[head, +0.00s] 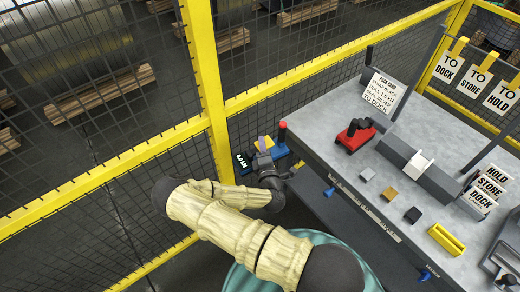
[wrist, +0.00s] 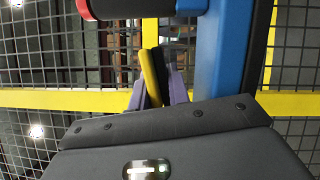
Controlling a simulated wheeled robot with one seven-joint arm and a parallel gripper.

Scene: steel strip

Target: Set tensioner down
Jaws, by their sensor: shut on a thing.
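The tensioner is a blue tool (head: 242,163) with a red-tipped dark handle and a yellow grip, at the left end of the workbench in the head view. My gripper (head: 264,145) is shut on it; purple fingers show around the yellow grip. In the wrist view the tensioner's blue body (wrist: 222,45) stands on the right, and my purple fingers (wrist: 158,90) close on the yellow and black part. A red-ended dark cylinder shows at the top left there. I cannot tell whether anything supports the tensioner from below.
The grey workbench (head: 330,110) carries a red tool (head: 355,135), a card on a stand (head: 382,90), several small blocks, a yellow tray (head: 446,240) and signs (head: 490,185). A yellow-framed mesh fence (head: 208,85) stands close behind and left of the tensioner. The bench's near left corner looks clear.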

